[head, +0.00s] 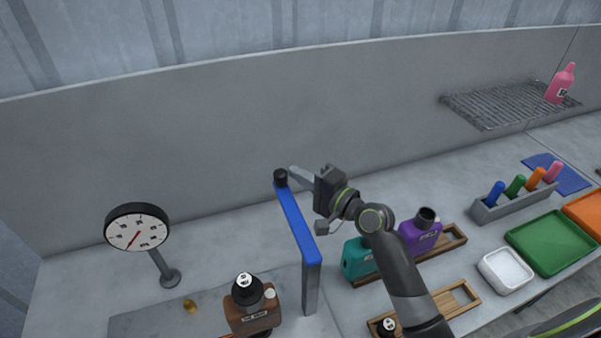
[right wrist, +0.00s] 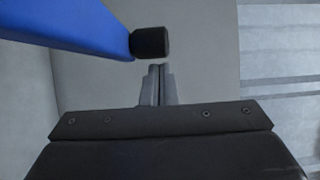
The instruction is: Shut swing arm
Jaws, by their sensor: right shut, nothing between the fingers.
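The blue swing arm (head: 298,222) sits on top of a grey post (head: 312,287) and reaches away toward the back wall. Its free end carries a black knob (head: 280,177). In the right wrist view the blue arm (right wrist: 75,25) comes in from the upper left, with the black knob (right wrist: 151,43) at its end. My right gripper (head: 293,172) is shut and empty, its fingertips beside the knob on its right. In the right wrist view the closed fingertips (right wrist: 158,70) are just below the knob; I cannot tell whether they touch. My left gripper is not in view.
A dial gauge (head: 138,232) stands at left. Teal (head: 357,258) and purple (head: 421,233) bottles stand in a wooden rack under my right arm. Green (head: 552,243) and white (head: 505,270) trays lie at right.

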